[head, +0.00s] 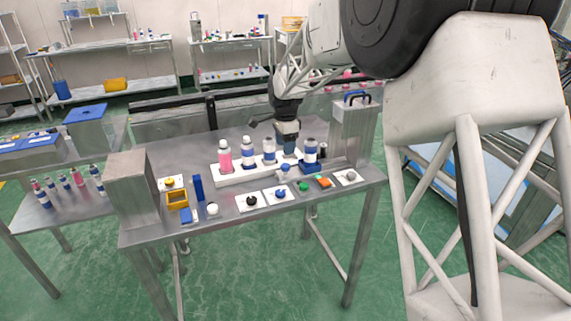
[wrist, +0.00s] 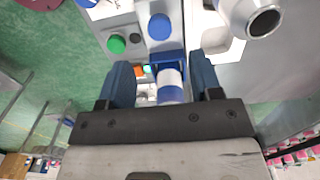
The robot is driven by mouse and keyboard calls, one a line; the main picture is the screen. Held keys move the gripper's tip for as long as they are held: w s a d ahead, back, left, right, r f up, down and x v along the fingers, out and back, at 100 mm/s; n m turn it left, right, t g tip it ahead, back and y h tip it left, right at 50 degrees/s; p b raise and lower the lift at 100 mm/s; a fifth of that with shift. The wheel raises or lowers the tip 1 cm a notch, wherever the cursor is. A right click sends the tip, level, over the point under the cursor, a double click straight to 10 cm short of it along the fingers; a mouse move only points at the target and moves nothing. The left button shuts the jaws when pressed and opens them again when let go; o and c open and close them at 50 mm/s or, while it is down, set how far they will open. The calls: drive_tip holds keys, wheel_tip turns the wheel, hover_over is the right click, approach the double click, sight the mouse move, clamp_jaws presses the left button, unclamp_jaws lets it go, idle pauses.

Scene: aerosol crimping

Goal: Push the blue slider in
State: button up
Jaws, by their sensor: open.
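The blue slider (head: 309,168) appears to be the blue block at the right end of the white bottle rack. A blue-and-white bottle (head: 310,151) stands at it. In the wrist view a blue block (wrist: 168,60), likely this slider, shows just beyond the bottle (wrist: 171,85), partly hidden by it. My gripper (head: 290,150) points down over the rack, just left of that bottle. In the wrist view my gripper (wrist: 162,72) is open, its two blue fingers on either side of the bottle, with gaps visible. Whether a finger touches anything is unclear.
The white rack (head: 232,176) holds a pink bottle (head: 225,157) and other bottles close left of my gripper. Knobs and buttons, including a green button (head: 303,187), line the table's front. A metal box (head: 348,130) stands right; another metal housing (head: 132,188) stands left.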

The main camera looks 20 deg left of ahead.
sight(286, 165)
drive_tip(key=shift+f, duration=0.15)
drive_tip(key=shift+f, duration=3.75)
drive_tip(key=shift+c, duration=0.2)
clamp_jaws()
drive_tip(key=shift+w+d, duration=0.1)
drive_tip(key=shift+d, duration=0.05)
